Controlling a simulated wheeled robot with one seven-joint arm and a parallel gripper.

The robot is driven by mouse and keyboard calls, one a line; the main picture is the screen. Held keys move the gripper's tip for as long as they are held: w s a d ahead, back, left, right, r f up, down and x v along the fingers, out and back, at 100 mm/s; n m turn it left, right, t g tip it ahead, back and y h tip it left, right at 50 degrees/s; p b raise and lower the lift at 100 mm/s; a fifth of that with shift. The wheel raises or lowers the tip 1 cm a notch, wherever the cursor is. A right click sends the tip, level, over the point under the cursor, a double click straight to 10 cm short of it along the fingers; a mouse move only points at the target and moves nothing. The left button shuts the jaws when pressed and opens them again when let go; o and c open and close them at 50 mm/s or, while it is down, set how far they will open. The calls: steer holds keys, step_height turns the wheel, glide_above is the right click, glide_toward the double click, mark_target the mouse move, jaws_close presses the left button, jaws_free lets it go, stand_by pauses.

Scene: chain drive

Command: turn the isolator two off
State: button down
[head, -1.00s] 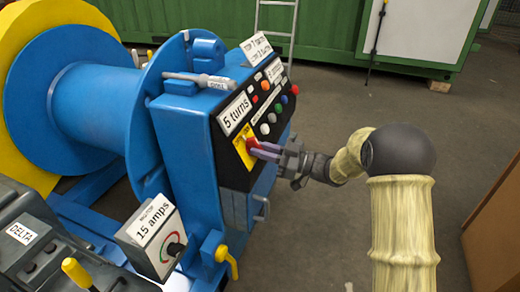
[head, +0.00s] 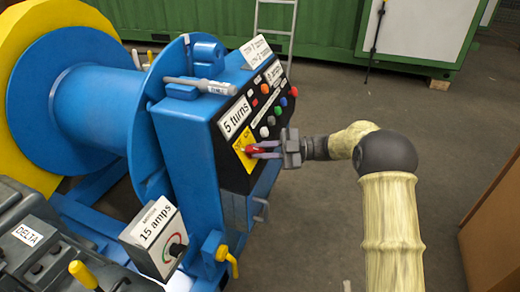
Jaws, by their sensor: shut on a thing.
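A red rotary handle on a yellow plate (head: 241,158) sits at the lower left of the black control panel on the blue machine. I take this red handle (head: 254,149) to be the isolator, but I cannot read a number on it. My gripper (head: 264,150) is shut on the red handle, its fingers reaching in from the right. The handle now lies close to level in the picture, partly hidden by the fingers.
The panel (head: 228,172) carries several coloured buttons and a "5 turns" label (head: 235,117). A blue drum (head: 95,105) stands left. A "15 amps" meter box (head: 150,260) and a yellow-handled valve (head: 228,258) are below. Open floor (head: 320,220) lies right.

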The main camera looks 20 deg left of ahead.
steer(key=shift+w+d, duration=0.1)
steer(key=c, duration=1.4)
jaws_free()
steer(key=shift+o, duration=0.2)
steer(key=shift+d, duration=0.1)
steer(key=p+v, duration=0.4)
steer(key=v, duration=1.3)
steer(key=shift+r+p, duration=0.15)
steer(key=shift+p, duration=0.25)
steer(key=shift+w+d, duration=0.1)
steer(key=shift+d, duration=0.05)
